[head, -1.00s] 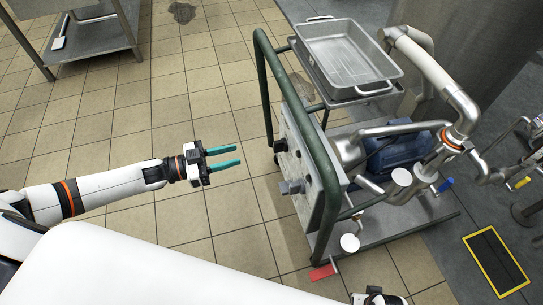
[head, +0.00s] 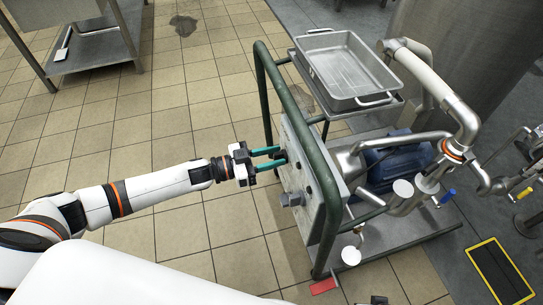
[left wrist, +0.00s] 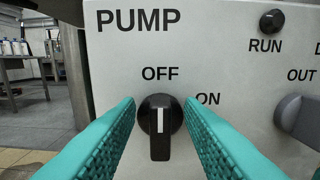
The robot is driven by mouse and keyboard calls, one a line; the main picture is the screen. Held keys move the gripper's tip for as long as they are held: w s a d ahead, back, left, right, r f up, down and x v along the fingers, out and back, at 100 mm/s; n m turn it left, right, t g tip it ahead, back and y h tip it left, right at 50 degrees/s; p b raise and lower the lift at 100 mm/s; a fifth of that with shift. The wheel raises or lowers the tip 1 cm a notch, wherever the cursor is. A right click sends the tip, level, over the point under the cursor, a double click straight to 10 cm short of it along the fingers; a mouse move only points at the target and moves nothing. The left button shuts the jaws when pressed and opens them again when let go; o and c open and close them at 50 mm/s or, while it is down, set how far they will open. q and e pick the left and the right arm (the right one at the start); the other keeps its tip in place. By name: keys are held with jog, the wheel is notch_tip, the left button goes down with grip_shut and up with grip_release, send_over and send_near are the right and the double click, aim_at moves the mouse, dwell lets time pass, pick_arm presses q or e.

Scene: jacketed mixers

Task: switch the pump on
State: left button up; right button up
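The pump switch is a black rotary knob (left wrist: 160,127) on a pale panel marked PUMP. Its white line stands upright, under the word OFF; ON is printed to its upper right. In the head view the panel (head: 312,190) faces left on the green-framed pump cart. My left gripper (head: 279,156) reaches to the panel. In the left wrist view its teal fingers (left wrist: 160,118) are open, one on each side of the knob, with a narrow gap showing to each. My right gripper is not in view.
A black RUN button or lamp (left wrist: 272,22) and a grey selector knob (left wrist: 300,120) sit to the right on the panel. The green frame rail (head: 312,140) runs beside it. A metal tray (head: 346,70) rests on top; a blue motor (head: 392,165) is behind. Tiled floor (head: 150,130) is free.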

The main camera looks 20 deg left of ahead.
pick_arm(q)
grip_shut()
